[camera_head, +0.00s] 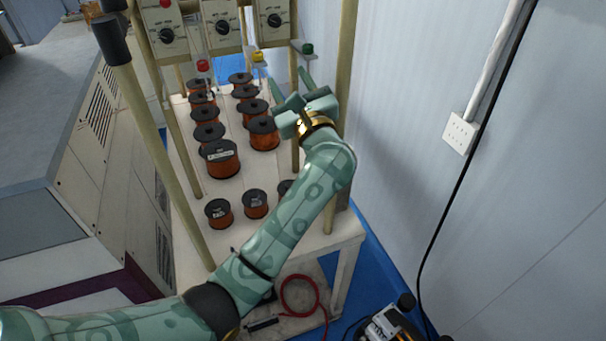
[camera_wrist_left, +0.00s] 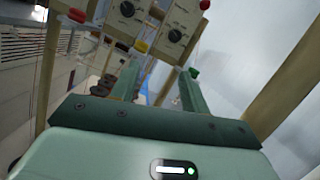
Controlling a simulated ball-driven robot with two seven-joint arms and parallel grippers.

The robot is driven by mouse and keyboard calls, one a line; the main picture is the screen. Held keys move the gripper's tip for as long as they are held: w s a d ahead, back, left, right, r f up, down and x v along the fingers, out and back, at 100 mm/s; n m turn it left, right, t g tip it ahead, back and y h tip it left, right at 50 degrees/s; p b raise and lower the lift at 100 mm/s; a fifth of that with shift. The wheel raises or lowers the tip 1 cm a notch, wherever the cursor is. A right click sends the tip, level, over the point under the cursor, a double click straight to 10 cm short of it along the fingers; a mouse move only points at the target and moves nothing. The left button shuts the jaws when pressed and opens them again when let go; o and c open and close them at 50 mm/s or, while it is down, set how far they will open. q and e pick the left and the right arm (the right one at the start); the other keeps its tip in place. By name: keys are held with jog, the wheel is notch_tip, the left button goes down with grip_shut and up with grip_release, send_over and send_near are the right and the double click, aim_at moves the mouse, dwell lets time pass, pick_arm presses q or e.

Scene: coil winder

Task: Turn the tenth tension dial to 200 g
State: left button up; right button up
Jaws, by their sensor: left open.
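Three tension dials show at the top of the head view, each a dark knob on a pale plate: a left one (camera_head: 166,35), a middle one (camera_head: 223,28) and a right one (camera_head: 274,20). I cannot read their numbers or settings, so I cannot tell which is the tenth. Two dials also show in the left wrist view, one at the left (camera_wrist_left: 127,9) and one at the right (camera_wrist_left: 175,36). My left gripper (camera_head: 288,84) is open and empty, below the right dial and apart from it. Its fingers (camera_wrist_left: 158,82) point up toward the plates. My right gripper is not in view.
Copper wire spools (camera_head: 222,158) stand in rows on the white bench (camera_head: 183,173). Wooden posts (camera_head: 150,130) frame it. Red (camera_head: 203,65), yellow (camera_head: 258,57) and green (camera_head: 307,48) small parts hang below the plates. A wall with a socket (camera_head: 460,132) is at the right.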

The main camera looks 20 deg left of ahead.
pick_arm(q)
jog(key=s+d+f+m+t+h, duration=0.1)
jog(key=f+m+h, duration=0.4)
jog(key=f+m, duration=0.5)
jog(key=s+d+f+m+t+h, duration=0.1)
jog(key=f+m+h, duration=0.4)
jog(key=f+m, duration=0.6)
jog(key=d+m+t, duration=0.1)
jog(key=m, duration=0.2)
jog(key=shift+s+d+t+h+b, duration=0.15)
jog(key=shift+t+h+b, duration=0.15)
jog(key=shift+b, duration=0.05)
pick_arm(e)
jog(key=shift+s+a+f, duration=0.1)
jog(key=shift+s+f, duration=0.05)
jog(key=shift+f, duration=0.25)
